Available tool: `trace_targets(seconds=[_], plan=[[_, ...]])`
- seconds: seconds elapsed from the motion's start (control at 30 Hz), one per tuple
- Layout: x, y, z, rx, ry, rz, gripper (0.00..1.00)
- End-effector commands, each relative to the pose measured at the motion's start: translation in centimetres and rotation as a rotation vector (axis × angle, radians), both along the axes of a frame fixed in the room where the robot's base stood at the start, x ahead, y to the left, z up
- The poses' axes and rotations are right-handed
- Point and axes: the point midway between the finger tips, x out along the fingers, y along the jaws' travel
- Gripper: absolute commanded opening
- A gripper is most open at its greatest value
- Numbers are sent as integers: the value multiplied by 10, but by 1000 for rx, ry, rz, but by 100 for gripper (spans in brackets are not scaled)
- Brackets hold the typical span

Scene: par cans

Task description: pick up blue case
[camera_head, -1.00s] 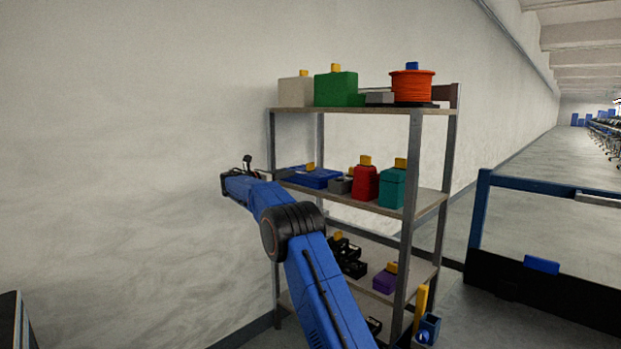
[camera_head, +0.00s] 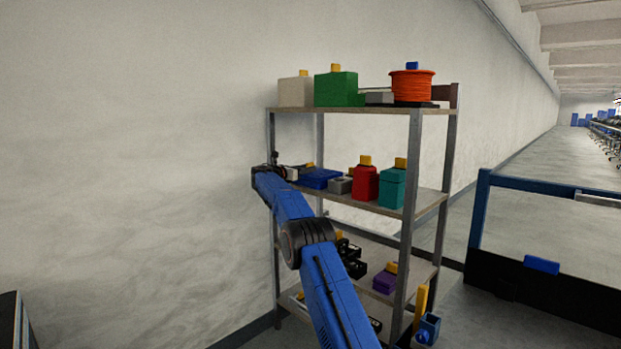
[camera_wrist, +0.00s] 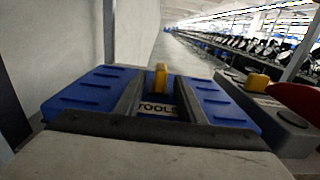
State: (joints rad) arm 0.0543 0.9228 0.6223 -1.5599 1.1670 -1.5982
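The blue case (camera_head: 319,178) lies on the middle shelf, at its left end. In the wrist view the blue case (camera_wrist: 84,92) fills the middle, with a light label reading "TOOLS" and an upright yellow handle (camera_wrist: 161,78). My gripper (camera_head: 291,174) is at the left side of the shelf, close to the case. In the wrist view my gripper (camera_wrist: 161,76) is open, with one dark finger on each side of the yellow handle. A gap shows between the handle and each finger. The fingers hide parts of the case top.
A grey box (camera_head: 341,185), a red case (camera_head: 365,183) and a teal case (camera_head: 391,188) stand to the right on the same shelf. The upper shelf (camera_head: 300,109) is above the case. A shelf post (camera_head: 271,140) is close to my arm.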

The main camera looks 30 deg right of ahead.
Motion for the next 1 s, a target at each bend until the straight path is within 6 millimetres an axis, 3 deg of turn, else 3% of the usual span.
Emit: trace_targets(seconds=[0.2,0.5,0.53,0.67,0.7,1.0], plan=[[8,-22,0,-1,0,0,36],[9,-25,0,0,0,1,36],[9,-25,0,0,0,1,34],[9,-25,0,0,0,1,2],[9,-25,0,0,0,1,0],[9,-25,0,0,0,1,0]])
